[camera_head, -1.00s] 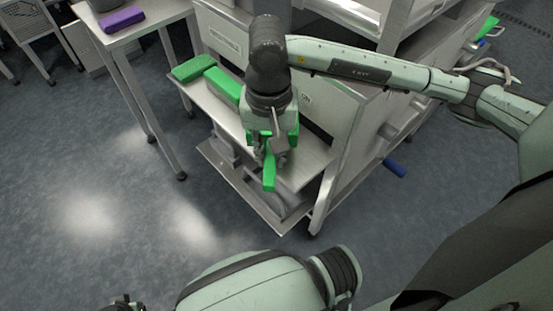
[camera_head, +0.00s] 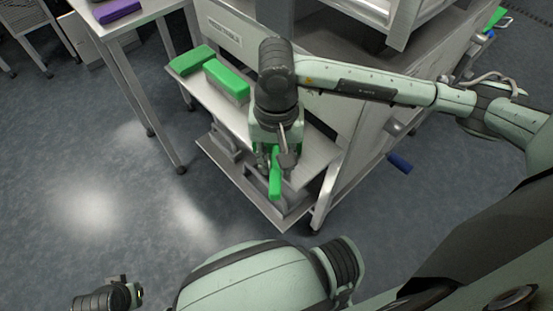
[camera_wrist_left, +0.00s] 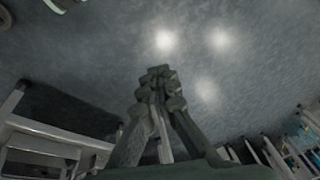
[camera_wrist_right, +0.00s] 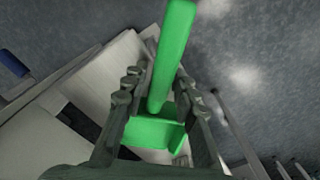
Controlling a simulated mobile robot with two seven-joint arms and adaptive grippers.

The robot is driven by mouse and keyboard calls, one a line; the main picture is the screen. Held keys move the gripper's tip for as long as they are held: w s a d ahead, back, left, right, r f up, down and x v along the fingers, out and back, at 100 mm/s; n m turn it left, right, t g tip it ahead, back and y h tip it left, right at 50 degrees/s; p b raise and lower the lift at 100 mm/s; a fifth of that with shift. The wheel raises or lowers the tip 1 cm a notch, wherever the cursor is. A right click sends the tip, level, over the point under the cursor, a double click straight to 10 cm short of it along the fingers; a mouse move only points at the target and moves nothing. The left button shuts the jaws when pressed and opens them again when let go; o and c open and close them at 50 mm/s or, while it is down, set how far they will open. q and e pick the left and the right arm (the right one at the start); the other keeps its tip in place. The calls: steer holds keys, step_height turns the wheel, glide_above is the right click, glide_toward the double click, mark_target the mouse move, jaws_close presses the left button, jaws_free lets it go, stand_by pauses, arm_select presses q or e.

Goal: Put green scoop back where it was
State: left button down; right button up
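The green scoop (camera_head: 276,182) is at my right gripper (camera_head: 274,160), over the front part of a metal shelf. In the right wrist view, the scoop's broad part (camera_wrist_right: 153,132) sits between the two fingers of my right gripper (camera_wrist_right: 160,82), and its long handle (camera_wrist_right: 175,50) sticks out beyond the fingertips. The fingers look closed on its sides. Part of the scoop is hidden by the gripper in the head view. My left gripper (camera_head: 130,292) is low at the bottom left, away from the shelf. Its fingertips (camera_wrist_left: 160,78) meet in the left wrist view, with nothing between them.
A lower metal tray (camera_head: 225,165) juts out beneath. A table (camera_head: 120,28) with a purple block (camera_head: 117,10) stands at the left. A blue handle (camera_head: 399,163) sticks out at right.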

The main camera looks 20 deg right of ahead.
mark_target(276, 147)
arm_select(q)
steer(key=shift+f, duration=0.1)
arm_select(e)
steer(key=shift+o, duration=0.5)
steer(key=shift+r, duration=0.15)
